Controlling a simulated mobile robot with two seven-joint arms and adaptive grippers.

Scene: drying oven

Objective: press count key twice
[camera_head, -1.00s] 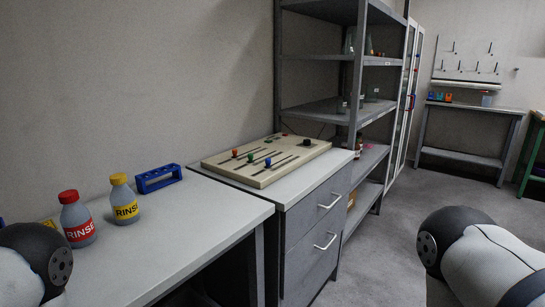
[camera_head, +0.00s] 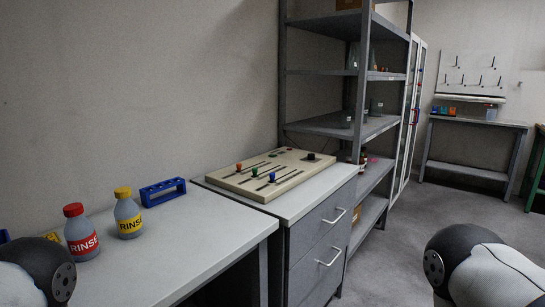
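A beige control panel (camera_head: 291,185) lies flat on top of the grey drawer cabinet. A count key cannot be made out at this size. Parts of my two arms show at the lower left and lower right edges, well apart from the panel. Neither gripper is in the picture.
Two rinse bottles, one red-capped (camera_head: 79,232) and one yellow-capped (camera_head: 127,213), stand on the left bench (camera_head: 190,250) by a blue rack (camera_head: 162,191). A grey shelf unit (camera_head: 331,124) stands behind the cabinet (camera_head: 322,240).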

